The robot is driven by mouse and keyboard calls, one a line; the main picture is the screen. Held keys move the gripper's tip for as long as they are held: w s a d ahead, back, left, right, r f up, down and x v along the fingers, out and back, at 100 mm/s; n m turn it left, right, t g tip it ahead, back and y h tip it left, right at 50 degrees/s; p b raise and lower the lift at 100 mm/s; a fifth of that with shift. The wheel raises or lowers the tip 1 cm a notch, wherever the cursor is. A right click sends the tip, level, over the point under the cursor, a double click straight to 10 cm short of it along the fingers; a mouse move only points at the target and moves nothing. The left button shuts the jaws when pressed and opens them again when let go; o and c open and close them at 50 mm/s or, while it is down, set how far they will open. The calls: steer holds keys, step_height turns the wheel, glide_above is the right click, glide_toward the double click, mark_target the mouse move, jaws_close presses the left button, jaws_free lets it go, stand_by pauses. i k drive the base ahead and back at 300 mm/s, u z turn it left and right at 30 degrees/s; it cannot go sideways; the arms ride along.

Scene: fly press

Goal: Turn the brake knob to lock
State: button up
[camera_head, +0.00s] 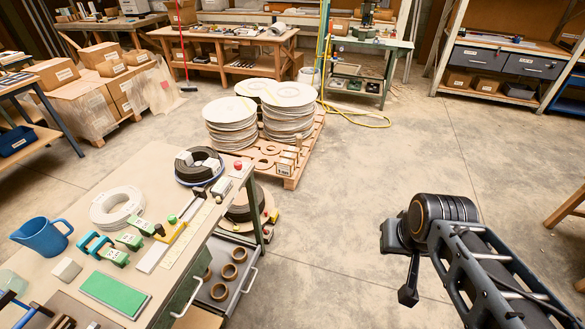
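My arm reaches in from the lower right, and its dark end with my gripper (407,278) hangs over bare floor, partly behind my own arm. The fingers are too dark and hidden to show whether they are open or shut; I see nothing held. A small dark and green machine (367,16) stands on the green workbench (372,42) at the back, cut by the top edge; it may be the fly press. No brake knob can be made out on it at this distance. My gripper is far from that bench.
A near bench (60,190) at left holds a blue jug (41,237), cable coils and tools, with an open drawer (228,282). A pallet (290,180) with stacked discs stands mid-floor. A yellow hose (352,119) lies before the green bench. Floor at centre right is clear.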

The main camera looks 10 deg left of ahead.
mark_target(238, 166)
steer(key=u, duration=1.5)
steer(key=k, duration=0.1)
steer(key=z, duration=1.85)
steer(key=i, duration=1.2)
steer(key=u, duration=1.55)
steer(key=i, duration=0.75)
steer(key=u, duration=0.85)
